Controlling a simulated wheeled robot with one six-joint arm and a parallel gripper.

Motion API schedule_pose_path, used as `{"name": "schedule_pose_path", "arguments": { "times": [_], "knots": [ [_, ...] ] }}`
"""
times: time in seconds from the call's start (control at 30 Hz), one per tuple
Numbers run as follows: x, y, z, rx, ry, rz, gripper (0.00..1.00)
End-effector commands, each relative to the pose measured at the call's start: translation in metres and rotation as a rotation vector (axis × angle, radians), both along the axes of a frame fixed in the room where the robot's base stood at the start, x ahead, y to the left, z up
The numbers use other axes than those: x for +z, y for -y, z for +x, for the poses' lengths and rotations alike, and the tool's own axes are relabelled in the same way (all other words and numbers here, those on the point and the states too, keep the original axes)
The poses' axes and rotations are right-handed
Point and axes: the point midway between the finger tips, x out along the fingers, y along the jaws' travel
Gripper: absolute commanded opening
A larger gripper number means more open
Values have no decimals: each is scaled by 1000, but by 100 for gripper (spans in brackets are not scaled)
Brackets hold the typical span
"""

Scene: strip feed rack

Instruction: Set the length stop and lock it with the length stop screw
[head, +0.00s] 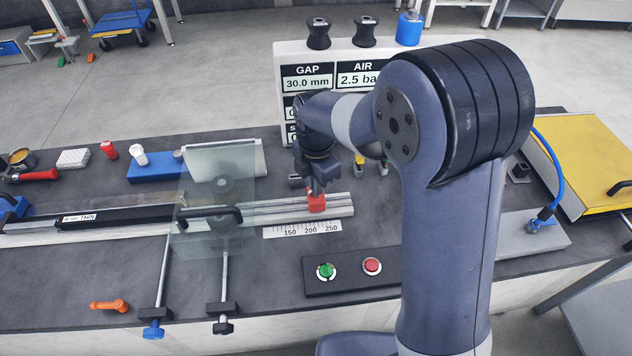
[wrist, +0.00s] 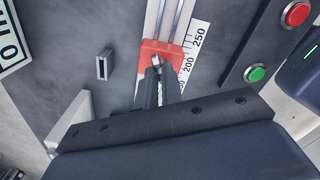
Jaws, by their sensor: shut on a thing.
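The red length stop (head: 317,206) sits on the pale metal rail (head: 338,209), above the printed scale (head: 303,230) between the 200 and 250 marks in the head view. My gripper (head: 317,189) points down at it and is shut on it. In the wrist view the fingertips (wrist: 159,74) meet the red stop (wrist: 174,50), close to the 200 mark of the scale (wrist: 191,55). A small pale part shows between the fingertips; I cannot tell whether it is the length stop screw.
A clear guard panel (head: 215,200) stands left of the stop. A button box with a green button (head: 326,271) and a red button (head: 372,266) lies in front. The display panel (head: 283,60) behind reads GAP 30.0 mm; its lower lines are partly hidden by my arm.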

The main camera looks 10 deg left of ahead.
Motion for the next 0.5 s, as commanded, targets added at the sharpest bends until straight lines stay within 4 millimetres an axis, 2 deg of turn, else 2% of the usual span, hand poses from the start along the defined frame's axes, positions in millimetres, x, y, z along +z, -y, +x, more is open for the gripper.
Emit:
{"name": "schedule_pose_path", "arguments": {
  "times": [0.47, 0.5],
  "knots": [
    [1, 0, 1, 16, 3, 1, 0],
    [1, 0, 1, 16, 3, 1, 8]
  ]
}}
